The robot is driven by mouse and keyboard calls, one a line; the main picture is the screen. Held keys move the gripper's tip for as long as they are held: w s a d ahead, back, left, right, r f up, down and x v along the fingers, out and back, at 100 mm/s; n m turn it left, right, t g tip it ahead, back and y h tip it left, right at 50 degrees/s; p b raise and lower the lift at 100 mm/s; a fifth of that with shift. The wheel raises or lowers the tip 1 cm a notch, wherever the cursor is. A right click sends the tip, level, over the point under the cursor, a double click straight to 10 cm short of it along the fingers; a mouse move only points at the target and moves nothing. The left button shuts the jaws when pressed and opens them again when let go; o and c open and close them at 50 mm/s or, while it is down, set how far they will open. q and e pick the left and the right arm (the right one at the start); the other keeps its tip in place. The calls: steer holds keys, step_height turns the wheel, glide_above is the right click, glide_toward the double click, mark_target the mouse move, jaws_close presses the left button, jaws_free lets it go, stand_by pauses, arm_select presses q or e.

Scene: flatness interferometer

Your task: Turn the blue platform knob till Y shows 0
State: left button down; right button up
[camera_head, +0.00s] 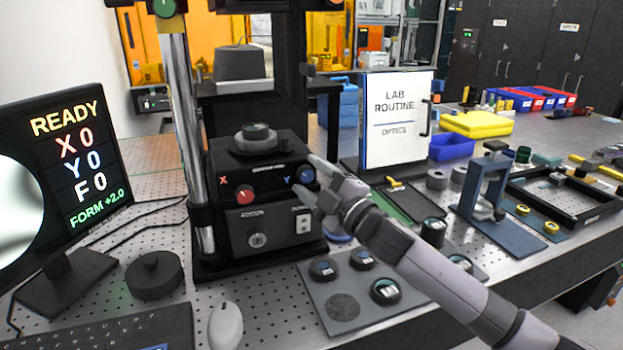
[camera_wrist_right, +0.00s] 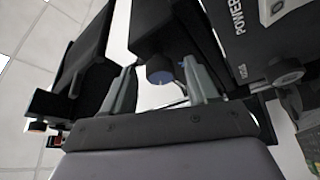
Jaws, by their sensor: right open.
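The blue platform knob (camera_head: 306,175) sits at the right of the black interferometer's front, beside a blue Y label. My right gripper (camera_head: 312,179) is open in front of it, its fingers above and below the knob in the head view. In the right wrist view the blue knob (camera_wrist_right: 160,76) lies between the two spread fingers, without visible contact. The screen (camera_head: 75,160) at the left reads READY, X 0, Y 0, F 0 and FORM +2.0. The red X knob (camera_head: 246,194) is to the left on the same front. My left gripper is not in view.
A white lab routine binder (camera_head: 393,118) stands right of the instrument. A grey plate (camera_head: 343,306) with several round pieces lies below my right arm. A blue stand (camera_head: 487,190) is at the right. A mouse (camera_head: 225,326) and keyboard (camera_head: 110,332) lie in front.

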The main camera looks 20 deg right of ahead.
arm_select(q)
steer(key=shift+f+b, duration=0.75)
arm_select(e)
steer(key=v, duration=0.6)
steer(key=shift+s+d, duration=0.15)
steer(key=shift+s, duration=0.2)
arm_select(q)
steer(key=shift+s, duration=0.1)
arm_select(e)
steer(key=shift+s+f, duration=0.1)
stand_by(0.8)
